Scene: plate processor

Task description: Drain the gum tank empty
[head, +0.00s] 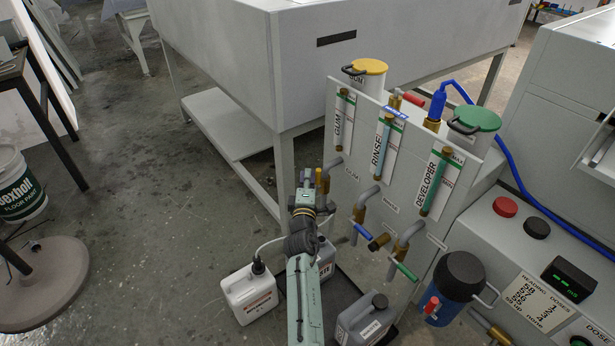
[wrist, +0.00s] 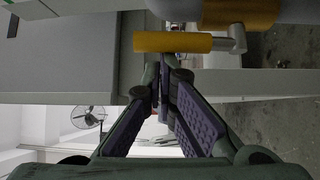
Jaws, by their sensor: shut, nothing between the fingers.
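The gum tank's yellow lid (head: 370,66) is at the back of the panel. Its sight tube (head: 342,110) is labelled GUM; I cannot read its level. Below, the gum drain pipe (head: 334,164) bends down to a brass valve with a yellow handle (head: 320,182). In the wrist view the yellow handle (wrist: 172,42) lies just beyond my fingertips, beside the brass valve body (wrist: 240,12). My gripper (head: 311,178) is shut and empty near this handle; it also shows in the wrist view (wrist: 165,80). I cannot tell whether it touches the handle. The pipe outlet is hidden by my arm.
The rinse valve's blue handle (head: 362,233) and the developer valve's green handle (head: 404,268) are to the right. A white jug (head: 248,294) with a hose, another jug partly behind my arm, and a grey jug (head: 365,322) stand below. Floor at left is mostly clear.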

